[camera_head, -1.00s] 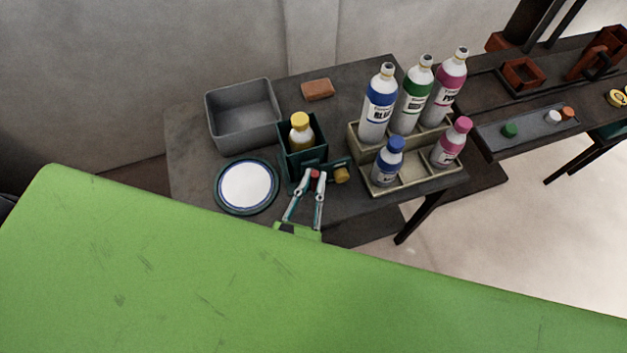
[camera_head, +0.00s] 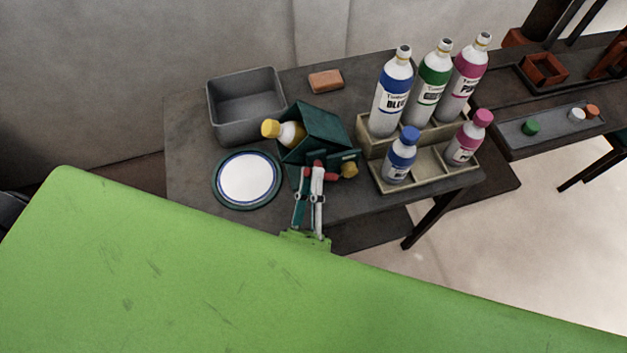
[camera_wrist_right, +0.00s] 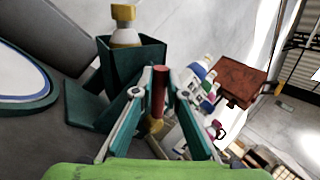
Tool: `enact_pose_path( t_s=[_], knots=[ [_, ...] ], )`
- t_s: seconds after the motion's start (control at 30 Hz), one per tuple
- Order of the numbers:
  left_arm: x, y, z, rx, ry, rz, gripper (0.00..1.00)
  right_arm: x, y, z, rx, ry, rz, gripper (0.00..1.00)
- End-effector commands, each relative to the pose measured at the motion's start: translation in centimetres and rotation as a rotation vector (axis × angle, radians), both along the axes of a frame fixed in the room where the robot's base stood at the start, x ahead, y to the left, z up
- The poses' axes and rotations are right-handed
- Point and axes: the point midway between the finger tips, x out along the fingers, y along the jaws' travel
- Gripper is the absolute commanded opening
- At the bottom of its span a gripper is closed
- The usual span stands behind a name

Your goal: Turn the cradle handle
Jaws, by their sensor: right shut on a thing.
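The dark green cradle (camera_head: 318,134) stands near the front of the dark table, its box tilted over to the left. A bottle with a yellow cap (camera_head: 288,131) lies tilted in it, cap pointing left. My right gripper (camera_head: 317,172) is at the front of the cradle, shut on the red handle. In the right wrist view the red handle (camera_wrist_right: 159,92) stands between the two fingers, with the cradle (camera_wrist_right: 133,62) and the yellow-capped bottle (camera_wrist_right: 124,28) behind. A yellow-brown knob (camera_head: 349,170) sits at the cradle's right. My left gripper is not in view.
A round plate (camera_head: 247,206) lies left of the cradle, below a grey bin (camera_head: 214,125). A rack (camera_head: 432,185) with several bottles stands to the right. A brown block (camera_head: 325,81) lies at the back. A second table (camera_head: 515,147) is at the far right.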

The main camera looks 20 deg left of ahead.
Motion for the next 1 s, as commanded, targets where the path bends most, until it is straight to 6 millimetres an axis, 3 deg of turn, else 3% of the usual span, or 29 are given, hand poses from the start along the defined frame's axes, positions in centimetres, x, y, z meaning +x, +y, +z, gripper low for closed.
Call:
enact_pose_path(
  t_s=[0.5, 1.0],
  knots=[
    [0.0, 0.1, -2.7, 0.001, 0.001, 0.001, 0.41, -0.1, 0.2, -1.3, -0.361, -0.244, 0.002, 0.0],
    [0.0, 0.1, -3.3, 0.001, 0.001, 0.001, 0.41, -0.1, 0.2, -1.6, -0.491, -0.33, 0.003, 0.0]
  ],
)
